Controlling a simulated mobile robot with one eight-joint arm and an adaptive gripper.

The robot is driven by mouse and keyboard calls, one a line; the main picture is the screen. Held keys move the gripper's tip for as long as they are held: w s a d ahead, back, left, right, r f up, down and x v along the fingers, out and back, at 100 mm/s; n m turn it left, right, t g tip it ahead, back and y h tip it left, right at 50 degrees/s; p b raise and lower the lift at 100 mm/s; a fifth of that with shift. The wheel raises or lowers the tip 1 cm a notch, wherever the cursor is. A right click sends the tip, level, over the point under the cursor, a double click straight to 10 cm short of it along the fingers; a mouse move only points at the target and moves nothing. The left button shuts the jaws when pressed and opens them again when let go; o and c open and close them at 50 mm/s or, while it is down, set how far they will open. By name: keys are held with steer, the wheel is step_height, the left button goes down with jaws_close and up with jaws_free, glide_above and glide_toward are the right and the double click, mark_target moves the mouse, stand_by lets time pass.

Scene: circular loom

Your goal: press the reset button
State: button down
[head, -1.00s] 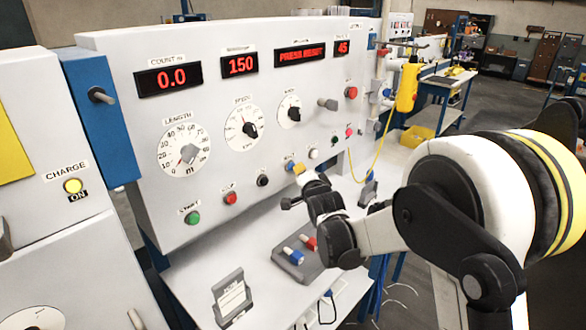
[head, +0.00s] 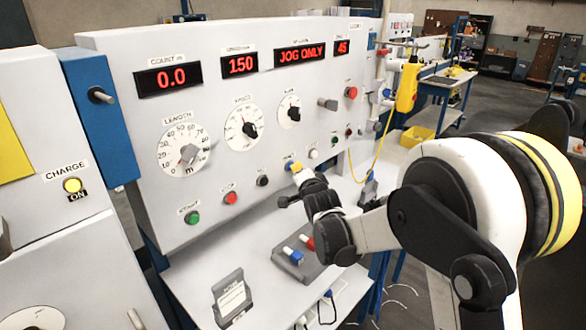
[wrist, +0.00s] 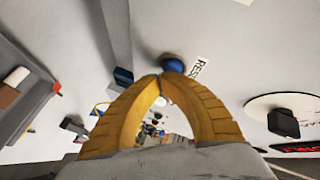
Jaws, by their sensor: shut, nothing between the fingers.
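The blue reset button (wrist: 172,62) shows in the wrist view beside its RESET label (wrist: 198,68). In the head view the button (head: 288,160) is partly hidden behind my yellow fingertips, in the lower row of the panel. My gripper (wrist: 160,76) is shut and empty, with its tips meeting at the button's edge. It also shows in the head view (head: 297,168), right at the panel face. I cannot tell whether the tips touch the button.
A green button (head: 192,217), a red button (head: 230,198) and a black button (head: 262,180) sit left of the reset button. A white button (head: 313,154) is just right of it. Below is a shelf with a dark tray (head: 285,262) and a card stand (head: 232,298).

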steer(key=shift+s+d, duration=0.55)
steer(key=shift+d, duration=0.15)
steer(key=shift+s+d+b, duration=0.25)
steer(key=shift+s+d, duration=0.55)
steer(key=shift+d, duration=0.2)
steer(key=shift+s+d+b, duration=0.2)
steer(key=shift+s+d, duration=0.55)
steer(key=shift+d, duration=0.2)
